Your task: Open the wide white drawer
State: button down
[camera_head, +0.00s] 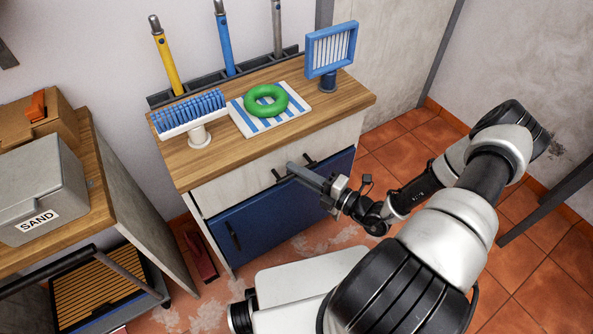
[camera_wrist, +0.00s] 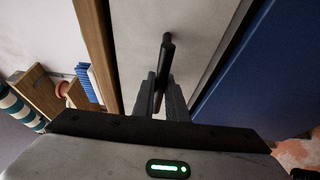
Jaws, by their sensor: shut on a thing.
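The wide white drawer (camera_head: 234,184) is the pale front under the wooden top of the cabinet, above a blue front. It looks shut, with no opening showing under the top. Its dark bar handle (camera_head: 279,176) is near the middle of the front. My gripper (camera_head: 293,166) reaches in from the right and is shut on this handle. In the wrist view, the gripper's fingers (camera_wrist: 161,95) stand on both sides of the handle (camera_wrist: 166,50), in front of the pale drawer face (camera_wrist: 215,35). Part of the handle is hidden behind the fingers.
The blue front (camera_head: 265,220) has its own dark handle. On the wooden top (camera_head: 215,155) stand a blue brush (camera_head: 190,112), a green ring (camera_head: 266,100) on a striped cloth and a blue-framed rack (camera_head: 331,48). A bench with a grey SAND box (camera_head: 40,190) stands left. Tiled floor is clear at right.

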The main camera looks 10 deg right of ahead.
jog(key=s+d, duration=0.2)
jog(key=s, duration=0.6)
jog(key=s+d+p, duration=0.1)
jog(key=s+d, duration=0.2)
jog(key=s, duration=0.5)
jog(key=shift+d, duration=0.1)
jog(key=shift+w, duration=0.1)
jog(key=c, duration=1.8)
grip_release()
jog(key=shift+o, duration=0.2)
jog(key=v, duration=1.7)
jog(key=shift+s, duration=0.25)
jog(key=shift+d, duration=0.15)
